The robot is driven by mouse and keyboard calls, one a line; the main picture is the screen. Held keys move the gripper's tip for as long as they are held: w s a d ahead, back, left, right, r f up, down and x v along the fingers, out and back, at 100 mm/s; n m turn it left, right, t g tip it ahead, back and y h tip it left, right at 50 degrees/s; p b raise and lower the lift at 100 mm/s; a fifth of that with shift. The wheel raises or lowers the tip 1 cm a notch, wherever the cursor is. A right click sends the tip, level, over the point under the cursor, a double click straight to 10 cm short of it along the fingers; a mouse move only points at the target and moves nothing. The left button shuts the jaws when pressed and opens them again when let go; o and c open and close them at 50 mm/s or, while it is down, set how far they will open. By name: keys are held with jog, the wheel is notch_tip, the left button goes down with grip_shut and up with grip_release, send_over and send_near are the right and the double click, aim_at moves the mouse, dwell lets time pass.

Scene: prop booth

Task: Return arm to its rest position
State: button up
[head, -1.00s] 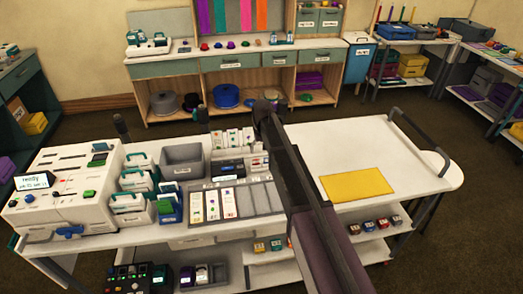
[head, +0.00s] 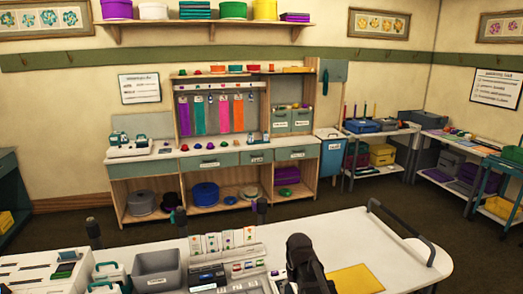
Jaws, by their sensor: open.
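My arm rises from the bottom edge in the head view, and its dark upper joint stands in front of the white worktable (head: 385,228). No gripper fingers show, so I cannot see my gripper or anything at it.
The worktable's left part holds a white machine (head: 45,272), a grey bin (head: 157,268) and a card rack (head: 225,248). A yellow mat (head: 356,279) lies at right, with bare tabletop around it. A black handle (head: 402,228) rises from the right edge. A wooden bench (head: 228,165) stands behind.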

jog(key=s+d+m, duration=0.1)
jog(key=s+d, duration=0.5)
jog(key=s, duration=0.3)
jog(key=shift+s+d, duration=0.15)
jog(key=shift+s, duration=0.25)
dwell(0.5)
